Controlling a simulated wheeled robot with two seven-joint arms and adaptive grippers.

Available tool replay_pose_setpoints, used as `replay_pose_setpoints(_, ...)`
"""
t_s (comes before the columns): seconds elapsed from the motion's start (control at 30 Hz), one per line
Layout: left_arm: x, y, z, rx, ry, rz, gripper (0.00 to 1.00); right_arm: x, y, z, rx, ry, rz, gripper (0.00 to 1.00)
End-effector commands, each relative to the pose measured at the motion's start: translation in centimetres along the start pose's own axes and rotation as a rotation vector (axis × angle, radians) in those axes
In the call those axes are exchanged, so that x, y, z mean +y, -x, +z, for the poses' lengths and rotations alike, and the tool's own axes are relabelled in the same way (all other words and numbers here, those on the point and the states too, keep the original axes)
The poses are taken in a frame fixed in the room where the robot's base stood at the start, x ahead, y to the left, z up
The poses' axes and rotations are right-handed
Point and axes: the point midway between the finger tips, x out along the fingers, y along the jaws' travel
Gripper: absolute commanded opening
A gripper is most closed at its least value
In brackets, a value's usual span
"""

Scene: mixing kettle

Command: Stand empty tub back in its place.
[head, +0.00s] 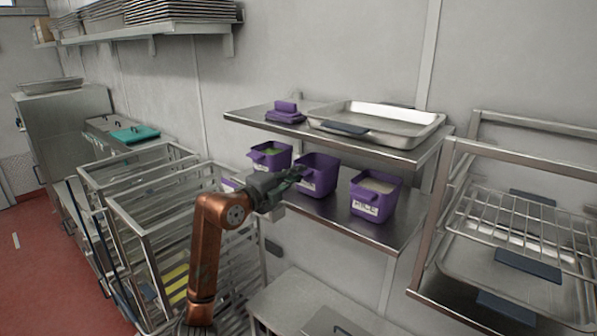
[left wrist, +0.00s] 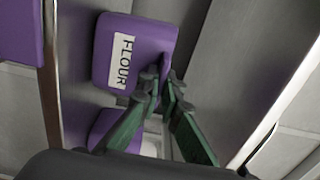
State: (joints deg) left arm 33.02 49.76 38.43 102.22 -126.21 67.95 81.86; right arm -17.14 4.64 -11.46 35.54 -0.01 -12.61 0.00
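The purple flour tub (head: 318,173) stands upright on the lower wall shelf (head: 335,212), between two other purple tubs. Its inside looks bare and purple. In the left wrist view the same tub (left wrist: 128,55) shows its white FLOUR label and its handle (left wrist: 166,68). My left gripper (head: 298,172) is at the front of this tub. Its fingertips (left wrist: 161,84) lie on both sides of the handle, close to it; whether they press on it I cannot tell. My right gripper is in neither view.
The upper shelf (head: 262,117) with a steel tray (head: 385,120) is close above. Wire racks (head: 150,200) stand left, and a tray rack (head: 520,235) right.

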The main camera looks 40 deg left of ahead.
Motion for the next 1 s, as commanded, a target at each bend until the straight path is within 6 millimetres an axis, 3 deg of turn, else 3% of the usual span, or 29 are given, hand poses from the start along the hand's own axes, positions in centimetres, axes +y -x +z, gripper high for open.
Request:
replay_pose_setpoints(0.23, 0.4, 0.0, 0.0, 0.0, 0.0, 0.0, 0.0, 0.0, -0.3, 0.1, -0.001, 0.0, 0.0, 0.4)
replay_pose_setpoints(0.5, 0.4, 0.0, 0.0, 0.0, 0.0, 0.001, 0.22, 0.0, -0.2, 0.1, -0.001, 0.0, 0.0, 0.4)
replay_pose_setpoints(0.87, -0.1, 0.1, 0.0, 0.0, 0.0, 0.0, 0.22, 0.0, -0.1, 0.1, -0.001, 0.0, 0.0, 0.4)
replay_pose_setpoints(1.0, 0.3, 2.0, 0.1, -0.002, -0.003, 0.0, 0.22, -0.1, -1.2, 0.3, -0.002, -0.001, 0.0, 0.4)
